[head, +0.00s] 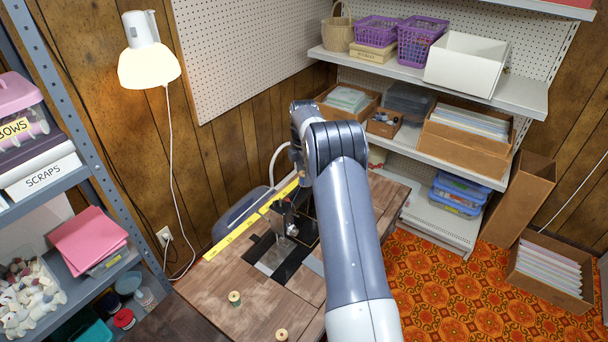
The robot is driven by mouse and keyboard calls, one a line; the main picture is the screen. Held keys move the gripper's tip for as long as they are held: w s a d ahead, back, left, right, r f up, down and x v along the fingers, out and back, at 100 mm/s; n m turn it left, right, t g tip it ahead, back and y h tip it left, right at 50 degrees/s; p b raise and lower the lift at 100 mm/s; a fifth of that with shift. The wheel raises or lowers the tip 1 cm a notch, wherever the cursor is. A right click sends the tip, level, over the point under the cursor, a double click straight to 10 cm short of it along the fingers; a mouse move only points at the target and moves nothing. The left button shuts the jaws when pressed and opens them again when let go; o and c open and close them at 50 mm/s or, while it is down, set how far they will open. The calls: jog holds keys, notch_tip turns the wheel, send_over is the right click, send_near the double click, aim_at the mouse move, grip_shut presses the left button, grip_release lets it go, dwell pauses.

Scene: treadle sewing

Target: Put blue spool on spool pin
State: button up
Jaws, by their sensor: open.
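The sewing machine (283,222) stands on the wooden table (205,289), partly covered by my arm. I cannot make out its spool pin. No blue spool is clearly visible. A greenish spool (234,298) stands upright on the table's front left, and a tan spool (281,334) stands near the bottom edge of the view. My gripper (300,174) is open above the far side of the machine, mostly hidden behind my wrist. I cannot see anything between its jaws.
A yellow measuring strip (236,232) lies along the table's back left. A lit lamp (149,66) hangs at the upper left. Shelves with boxes stand at the left and the back right. The table front around the spools is mostly clear.

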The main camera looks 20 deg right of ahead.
notch_tip(320, 180, up, 10)
jog(key=b, duration=0.1)
dwell(0.4)
notch_tip(320, 180, down, 11)
jog(key=shift+r+p, duration=0.15)
jog(key=shift+p, duration=0.55)
jog(key=shift+r, duration=0.4)
jog(key=shift+f, duration=0.15)
